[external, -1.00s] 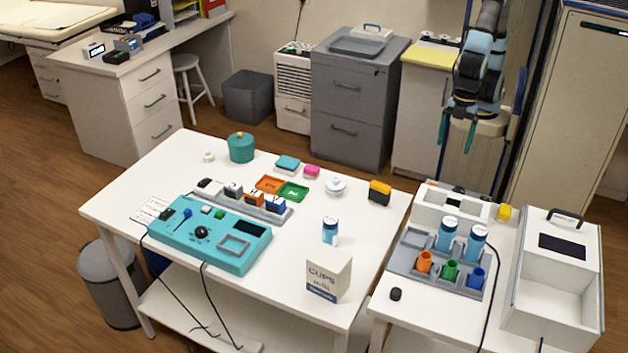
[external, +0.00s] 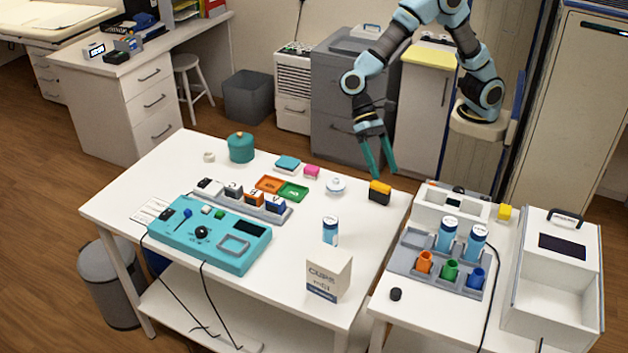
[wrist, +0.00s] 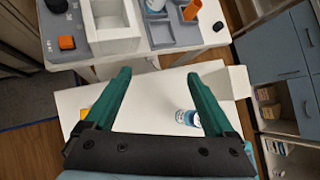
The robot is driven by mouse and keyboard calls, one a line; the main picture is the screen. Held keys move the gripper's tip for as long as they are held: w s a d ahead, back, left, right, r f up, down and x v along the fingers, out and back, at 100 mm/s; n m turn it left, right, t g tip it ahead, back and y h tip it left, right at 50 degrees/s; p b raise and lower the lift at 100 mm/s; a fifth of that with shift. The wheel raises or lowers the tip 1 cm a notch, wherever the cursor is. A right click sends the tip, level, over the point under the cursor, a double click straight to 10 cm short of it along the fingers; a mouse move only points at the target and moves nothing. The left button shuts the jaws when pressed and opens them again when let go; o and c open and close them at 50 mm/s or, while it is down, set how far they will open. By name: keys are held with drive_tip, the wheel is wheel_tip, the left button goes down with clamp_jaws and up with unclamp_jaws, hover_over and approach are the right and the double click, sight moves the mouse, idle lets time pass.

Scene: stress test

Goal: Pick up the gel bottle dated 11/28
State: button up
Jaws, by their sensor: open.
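Three similar blue-and-white bottles are in the external view. One bottle (external: 330,231) stands alone on the left table, behind the cups box. Two more, a left one (external: 447,235) and a right one (external: 475,245), stand in the grey rack (external: 405,256) on the right table. I cannot read a date on any of them. My gripper (external: 382,172) is open and empty, pointing down above the far right end of the left table, near the yellow-and-black block. In the wrist view, the lone bottle (wrist: 187,117) shows between my green fingers (wrist: 158,74), closer to the right one.
The cups box (external: 329,277) stands in front of the lone bottle. A yellow-and-black block (external: 380,192) lies near the table's far right. A teal device (external: 207,237) fills the left table's front left. Orange, green and blue cups stand in the rack. A white open box (external: 552,290) is at right.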

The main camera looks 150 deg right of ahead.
drive_tip(key=w+d+m+t, duration=0.4)
drive_tip(key=d+m+t, duration=0.3)
drive_tip(key=d, duration=0.9)
drive_tip(key=g+y, duration=0.1)
approach(330, 230)
drive_tip(key=shift+s+d+f+m, duration=0.2)
drive_tip(key=shift+s+d+f, duration=0.05)
drive_tip(key=shift+s+f, duration=0.2)
drive_tip(key=shift+s+d+f+m, duration=0.2)
drive_tip(key=shift+s+d+f, duration=0.1)
drive_tip(key=shift+s+f, duration=0.15)
drive_tip(key=p+x, duration=0.4)
drive_tip(key=x, duration=0.5)
drive_tip(key=shift+w+a+f, duration=0.15)
drive_tip(key=shift+a+f, duration=0.05)
drive_tip(key=shift+a, duration=0.15)
drive_tip(key=shift+w+a+f, duration=0.1)
drive_tip(key=shift+w+f, duration=0.1)
clamp_jaws()
